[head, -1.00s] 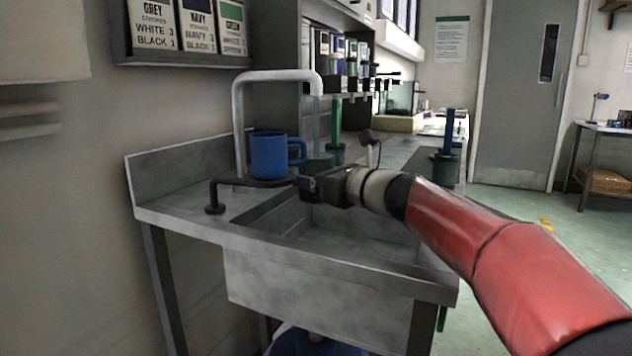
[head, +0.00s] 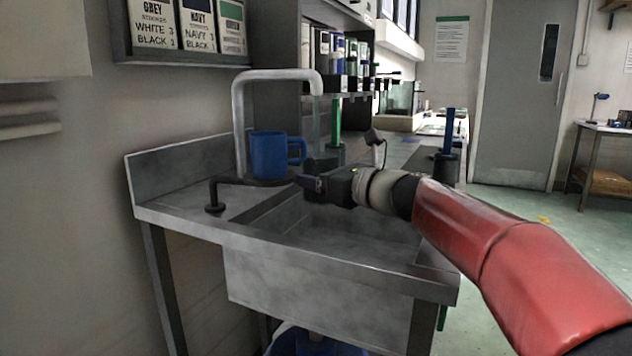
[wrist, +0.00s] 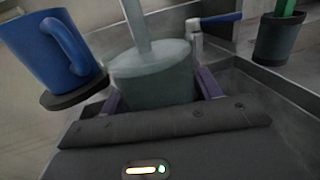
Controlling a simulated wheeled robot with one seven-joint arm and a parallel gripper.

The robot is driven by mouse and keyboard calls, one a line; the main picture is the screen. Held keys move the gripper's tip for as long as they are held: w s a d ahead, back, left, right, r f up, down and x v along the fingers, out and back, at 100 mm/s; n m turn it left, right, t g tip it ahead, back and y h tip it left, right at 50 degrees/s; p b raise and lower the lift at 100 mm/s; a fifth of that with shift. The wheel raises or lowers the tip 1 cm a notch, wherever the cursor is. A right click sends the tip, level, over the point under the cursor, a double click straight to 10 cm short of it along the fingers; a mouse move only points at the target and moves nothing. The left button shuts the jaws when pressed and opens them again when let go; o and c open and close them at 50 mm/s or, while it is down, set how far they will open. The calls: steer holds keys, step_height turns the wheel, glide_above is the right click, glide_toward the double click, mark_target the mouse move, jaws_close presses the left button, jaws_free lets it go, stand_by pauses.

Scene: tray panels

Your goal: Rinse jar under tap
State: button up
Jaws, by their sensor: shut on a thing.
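The jar (wrist: 152,76) is a grey-green, cloudy vessel, upright between the purple fingers of my gripper (wrist: 158,88) in the wrist view. My gripper is shut on it. In the head view my gripper (head: 310,183) is over the sink (head: 350,225), and the jar (head: 321,163) shows just behind it, partly hidden. The tap (head: 240,115) is a pale grey arched pipe. A pale stream of water (head: 316,118) falls from its spout. In the wrist view the stream (wrist: 135,22) comes down to the jar's top; the jar's inside is hard to make out.
A blue mug (head: 268,155) stands on a round black stand (head: 228,181) close left of the jar. A lever with a blue handle (wrist: 221,18) is beyond the jar. A green-handled tool (head: 336,120) and a blue-handled one (head: 449,130) stand in dark pots behind.

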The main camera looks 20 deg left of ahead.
steer(key=d+b, duration=0.1)
steer(key=d, duration=0.7)
steer(key=shift+s, duration=0.35)
steer(key=shift+r, duration=0.15)
step_height(320, 180, up, 5)
steer(key=w+d+n+b, duration=0.2)
steer(key=n+b, duration=0.4)
steer(key=n, duration=1.4)
steer(key=shift+d, duration=0.4)
stand_by(3.0)
